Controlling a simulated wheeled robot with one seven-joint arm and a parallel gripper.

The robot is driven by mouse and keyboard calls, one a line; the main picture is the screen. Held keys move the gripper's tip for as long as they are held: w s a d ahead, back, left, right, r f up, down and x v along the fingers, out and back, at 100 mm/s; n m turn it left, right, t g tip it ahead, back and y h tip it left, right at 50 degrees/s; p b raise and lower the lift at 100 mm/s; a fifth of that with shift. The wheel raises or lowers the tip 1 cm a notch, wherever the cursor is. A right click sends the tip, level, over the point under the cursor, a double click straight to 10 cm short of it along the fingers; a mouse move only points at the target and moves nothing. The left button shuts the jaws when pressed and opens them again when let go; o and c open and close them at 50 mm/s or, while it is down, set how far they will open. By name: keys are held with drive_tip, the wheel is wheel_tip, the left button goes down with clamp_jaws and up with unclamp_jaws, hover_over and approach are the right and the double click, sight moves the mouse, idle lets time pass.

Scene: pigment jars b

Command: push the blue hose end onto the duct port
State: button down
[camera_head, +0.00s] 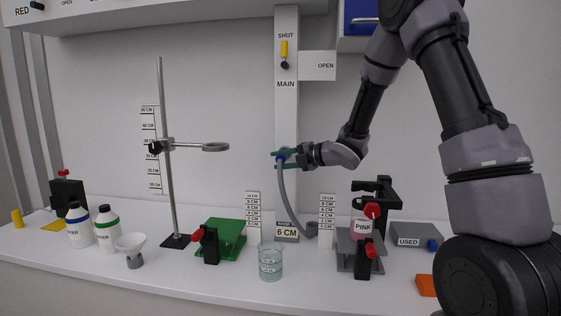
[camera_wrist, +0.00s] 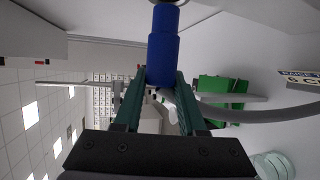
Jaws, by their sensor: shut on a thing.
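My gripper (camera_head: 280,159) is shut on the blue hose end (camera_wrist: 163,58), with one green finger on each side. In the head view the blue hose end (camera_head: 281,157) is in front of the white MAIN duct post (camera_head: 287,110). The grey hose (camera_head: 284,190) hangs from it and curves down to a grey fitting (camera_head: 310,229) on the bench. In the wrist view a grey round part (camera_wrist: 168,2) shows at the far end of the blue piece, at the top edge. I cannot tell whether it is the duct port or whether the blue end is seated on it.
A ring stand (camera_head: 164,150) is left of the post. A green stand (camera_head: 227,232), a beaker (camera_head: 270,262) and scale cards stand below. A black stand with a PINK jar (camera_head: 362,227) and a grey USED box (camera_head: 409,236) are at right. Air around my gripper is clear.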

drive_tip(key=shift+w+d, duration=0.15)
drive_tip(key=shift+w, duration=0.6)
drive_tip(key=shift+w+d, duration=0.15)
drive_tip(key=shift+w, duration=0.55)
drive_tip(key=shift+c, duration=2)
unclamp_jaws()
drive_tip(key=v, duration=1)
drive_tip(key=shift+s+d, duration=0.25)
